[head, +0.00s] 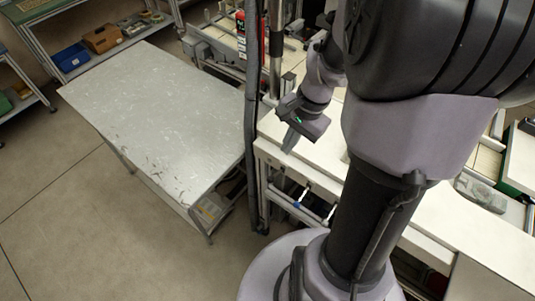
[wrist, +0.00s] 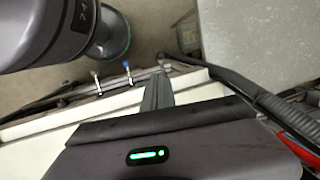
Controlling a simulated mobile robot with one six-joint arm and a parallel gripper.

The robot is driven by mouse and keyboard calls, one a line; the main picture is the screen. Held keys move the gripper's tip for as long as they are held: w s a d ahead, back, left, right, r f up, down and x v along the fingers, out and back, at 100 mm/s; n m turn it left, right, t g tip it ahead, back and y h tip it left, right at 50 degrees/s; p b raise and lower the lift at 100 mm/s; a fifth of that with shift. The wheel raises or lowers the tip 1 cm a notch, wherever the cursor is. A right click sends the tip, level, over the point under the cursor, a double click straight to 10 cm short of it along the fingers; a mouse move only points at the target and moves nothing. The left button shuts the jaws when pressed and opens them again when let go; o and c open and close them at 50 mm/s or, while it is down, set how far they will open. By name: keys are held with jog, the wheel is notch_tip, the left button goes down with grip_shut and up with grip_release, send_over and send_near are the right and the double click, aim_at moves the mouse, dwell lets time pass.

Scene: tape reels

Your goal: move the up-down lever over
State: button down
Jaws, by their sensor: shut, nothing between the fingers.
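Two small levers stick out below the front edge of the white bench. One has a blue end (head: 297,205) and also shows in the wrist view (wrist: 127,68). The other is a plain pale lever (head: 330,213), also in the wrist view (wrist: 97,80). I cannot tell which one is the up-down lever. My gripper (head: 289,141) is shut and empty above the bench's front left corner. Its fingers (wrist: 157,91) point toward the bench edge in the wrist view, apart from both levers.
A grey metal table (head: 160,115) stands left of the bench, with open floor in front. A dark post with cables (head: 251,120) rises between the table and the bench, close to my gripper. The bench top (head: 440,205) has a clear white surface at right.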

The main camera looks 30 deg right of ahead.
aim_at(272, 177)
jog(key=b+x, duration=0.6)
jog(key=x, duration=0.8)
jog(key=shift+w, duration=0.1)
jog(key=shift+d, duration=0.1)
